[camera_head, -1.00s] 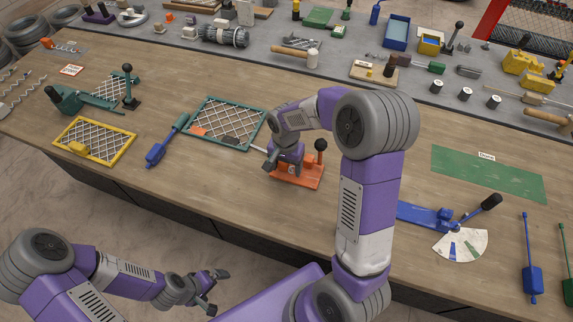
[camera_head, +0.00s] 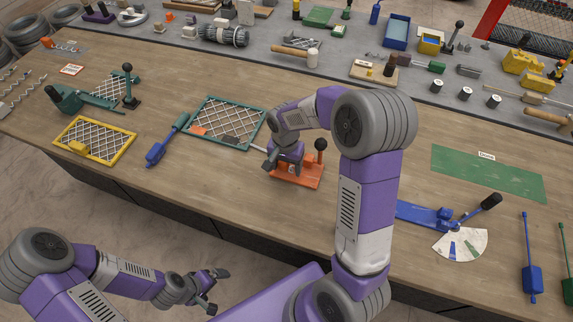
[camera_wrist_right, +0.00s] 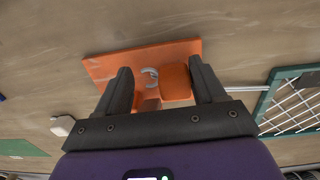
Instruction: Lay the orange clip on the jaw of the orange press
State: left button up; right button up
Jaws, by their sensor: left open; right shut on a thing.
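The orange press (camera_head: 312,178) stands on the wooden table, with a black-knobbed lever (camera_head: 320,146) at its right side. My right gripper (camera_head: 283,170) is low over the press and partly covers it. In the right wrist view its fingers (camera_wrist_right: 158,75) are over the orange base plate (camera_wrist_right: 185,50). Between them show an orange block and a pale C-shaped piece (camera_wrist_right: 150,72). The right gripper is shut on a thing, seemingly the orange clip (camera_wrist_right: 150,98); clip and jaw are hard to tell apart. My left gripper (camera_head: 214,287) is open and empty before the table.
A blue tool (camera_head: 156,153) and yellow frame (camera_head: 130,152) lie further left. A blue press-like device (camera_head: 425,213) is at the right. Bare wood lies in front.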

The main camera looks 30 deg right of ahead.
jog(key=shift+f+b, duration=0.45)
jog(key=shift+f, duration=0.2)
jog(key=o, duration=1.2)
jog(key=shift+r, duration=0.15)
notch_tip(320, 180, up, 7)
jog(key=shift+r+p, duration=0.2)
jog(key=shift+p, duration=0.65)
